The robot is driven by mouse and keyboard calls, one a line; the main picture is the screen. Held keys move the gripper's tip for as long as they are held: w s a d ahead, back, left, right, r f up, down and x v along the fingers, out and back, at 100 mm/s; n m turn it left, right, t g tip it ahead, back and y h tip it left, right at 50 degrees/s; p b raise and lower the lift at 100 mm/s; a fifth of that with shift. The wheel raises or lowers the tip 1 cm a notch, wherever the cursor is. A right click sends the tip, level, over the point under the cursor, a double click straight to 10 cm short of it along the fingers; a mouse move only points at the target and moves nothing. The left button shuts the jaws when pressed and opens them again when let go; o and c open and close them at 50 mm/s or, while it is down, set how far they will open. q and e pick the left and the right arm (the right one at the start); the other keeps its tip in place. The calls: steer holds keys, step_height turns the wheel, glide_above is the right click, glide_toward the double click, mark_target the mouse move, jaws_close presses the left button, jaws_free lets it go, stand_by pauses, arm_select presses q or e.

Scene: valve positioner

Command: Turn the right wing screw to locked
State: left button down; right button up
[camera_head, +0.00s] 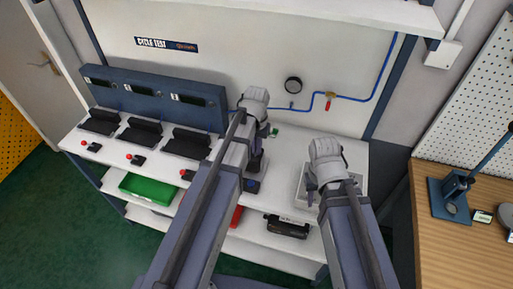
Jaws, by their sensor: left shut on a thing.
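My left gripper (264,131) is over the white bench, behind its own forearm. It points down at a dark device (257,163) with a blue part (252,186) near its base. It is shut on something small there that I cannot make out. The right wing screw cannot be made out; the arm and gripper cover much of the device. My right gripper (311,190) hangs over a pale grey tray (300,198) to the right, and its jaw opening is too small to tell.
A blue rack with several displays (150,97) and black trays stands at the bench's left. A gauge (293,85) and blue pipe with a red-handled valve (330,97) are on the back wall. A green bin (149,189) and a black case (286,227) sit on the lower shelf. A wooden table (455,255) stands at right.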

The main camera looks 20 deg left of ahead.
arm_select(q)
steer(key=m, duration=0.3)
steer(key=shift+m, duration=0.4)
steer(key=m, duration=0.4)
steer(key=shift+m, duration=0.3)
steer(key=m, duration=0.4)
steer(key=shift+m, duration=2.4)
steer(key=c, duration=1)
jaws_free()
